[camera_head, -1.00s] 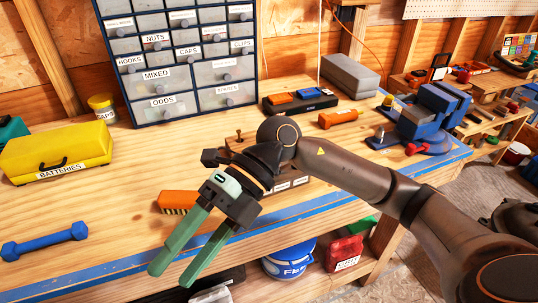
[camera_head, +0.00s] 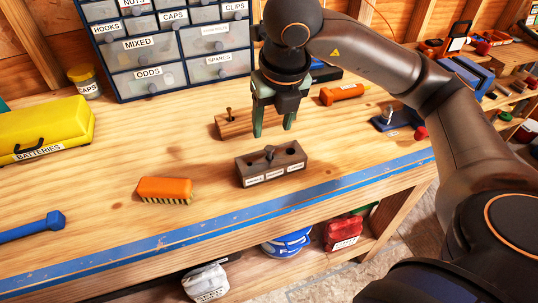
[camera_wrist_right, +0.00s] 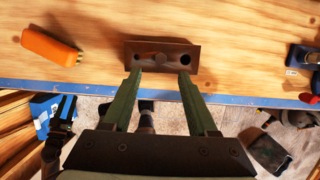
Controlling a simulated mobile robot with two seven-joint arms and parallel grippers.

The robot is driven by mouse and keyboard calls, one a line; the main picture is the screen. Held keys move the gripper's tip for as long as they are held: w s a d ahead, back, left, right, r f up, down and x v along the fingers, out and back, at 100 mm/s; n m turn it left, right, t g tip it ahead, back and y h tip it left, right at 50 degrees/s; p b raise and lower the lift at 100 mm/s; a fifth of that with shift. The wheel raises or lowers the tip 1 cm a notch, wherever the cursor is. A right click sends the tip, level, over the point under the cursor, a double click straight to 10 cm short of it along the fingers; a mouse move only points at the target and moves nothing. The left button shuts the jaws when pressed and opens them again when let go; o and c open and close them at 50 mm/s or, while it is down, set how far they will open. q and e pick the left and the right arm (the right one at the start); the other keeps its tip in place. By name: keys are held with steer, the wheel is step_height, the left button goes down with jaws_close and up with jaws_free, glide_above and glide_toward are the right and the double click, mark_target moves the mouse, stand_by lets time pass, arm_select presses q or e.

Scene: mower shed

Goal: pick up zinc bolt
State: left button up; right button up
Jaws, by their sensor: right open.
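A dark wooden block (camera_head: 244,172) with small labels stands on the workbench. A grey bolt (camera_head: 270,152) stands upright in its middle hole, with an open hole on either side. I take this for the zinc bolt, but cannot read the labels. My right gripper (camera_head: 273,126) points down, open and empty, just behind and above the block in the head view. In the right wrist view, the gripper (camera_wrist_right: 160,76) has its fingertips spread at the near edge of the block (camera_wrist_right: 190,48), with the bolt head (camera_wrist_right: 161,58) between and beyond them.
A lighter wooden block (camera_head: 236,127) with a dark bolt (camera_head: 229,113) stands behind. An orange brush (camera_head: 164,189) lies left, a blue bolt-shaped piece (camera_head: 35,227) farther left. A drawer cabinet (camera_head: 186,62) backs the bench. Bare wood lies between brush and block.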

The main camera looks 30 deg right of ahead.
mark_target(270, 148)
steer(key=p+x, duration=0.1)
steer(key=x, duration=0.6)
steer(key=shift+f, duration=0.4)
jaws_close()
